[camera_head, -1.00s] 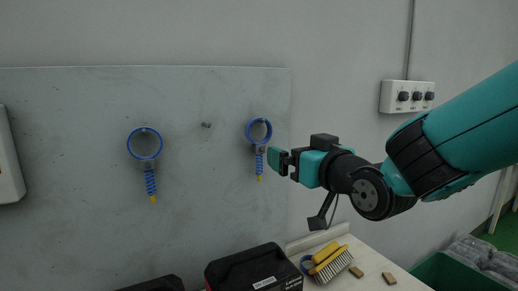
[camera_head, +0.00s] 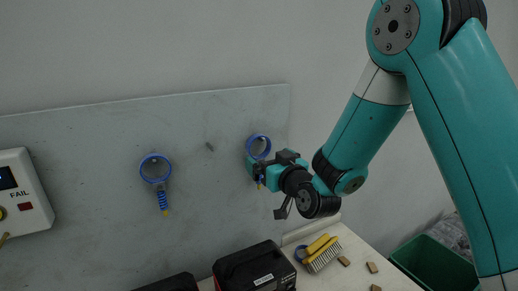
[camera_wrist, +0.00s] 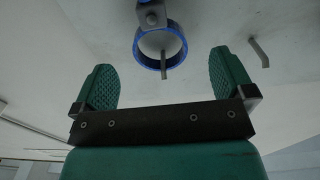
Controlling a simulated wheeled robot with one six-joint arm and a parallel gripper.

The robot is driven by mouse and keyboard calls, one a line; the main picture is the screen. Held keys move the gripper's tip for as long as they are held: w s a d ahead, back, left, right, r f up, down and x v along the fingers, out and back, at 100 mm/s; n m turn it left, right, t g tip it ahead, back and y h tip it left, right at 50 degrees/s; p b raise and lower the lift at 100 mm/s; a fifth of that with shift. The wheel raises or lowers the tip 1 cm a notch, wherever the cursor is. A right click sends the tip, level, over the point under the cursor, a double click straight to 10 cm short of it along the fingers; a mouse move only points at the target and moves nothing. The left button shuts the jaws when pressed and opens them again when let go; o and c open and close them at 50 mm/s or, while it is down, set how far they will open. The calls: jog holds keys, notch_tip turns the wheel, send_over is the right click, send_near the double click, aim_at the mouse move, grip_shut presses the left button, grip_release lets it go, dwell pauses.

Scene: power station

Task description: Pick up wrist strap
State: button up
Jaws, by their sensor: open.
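Two blue wrist straps with coiled cords hang on the grey wall panel. The left wrist strap (camera_head: 155,168) hangs free, its coiled cord and yellow tip below the ring. The right wrist strap (camera_head: 259,147) hangs close to my gripper (camera_head: 254,172), which covers part of its cord. In the wrist view the ring of a strap (camera_wrist: 138,54) shows ahead, between and beyond the green fingers of my gripper (camera_wrist: 163,78), with a metal peg through it. The fingers are wide apart with nothing between them.
The panel (camera_head: 90,140) has an empty peg (camera_head: 210,146) between the straps. A tester box marked FAIL (camera_head: 25,195) is at left. Below are a black case (camera_head: 255,268), a yellow brush (camera_head: 322,252) and small blocks on a pale bench (camera_head: 350,240). A green bin (camera_head: 435,262) stands at right.

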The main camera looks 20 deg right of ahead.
aim_at(255, 147)
jog(key=w+p, duration=0.5)
jog(key=shift+w+a+r, duration=0.1)
jog(key=shift+a+r, duration=0.25)
jog(key=shift+a, duration=0.05)
jog(key=shift+w+a+f+p, duration=0.1)
jog(key=shift+w+f+p, duration=0.15)
jog(key=shift+w+p, duration=0.35)
jog(key=c, duration=1)
